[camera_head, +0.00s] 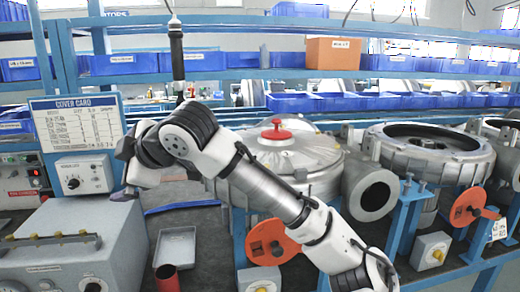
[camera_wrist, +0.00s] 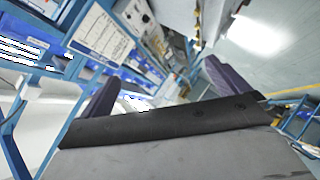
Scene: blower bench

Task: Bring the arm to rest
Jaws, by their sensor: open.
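My arm reaches from the lower right of the head view up and across to the left, bent at a dark joint. My gripper (camera_head: 124,150) is at its left end, raised in front of the cover card board and above the grey bench box. Its fingers are small and partly hidden there. In the wrist view my gripper (camera_wrist: 163,88) shows two dark fingers spread apart with nothing between them. The wrist view is tilted, with blue shelving behind the fingers. My gripper holds nothing.
The cover card board (camera_head: 78,122) and grey bench box (camera_head: 75,245) are close to my gripper. A blower housing with a red knob (camera_head: 276,131) stands behind my arm. A dark tool (camera_head: 177,50) hangs above. A grey tray (camera_head: 176,246) and red cup (camera_head: 167,278) sit below.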

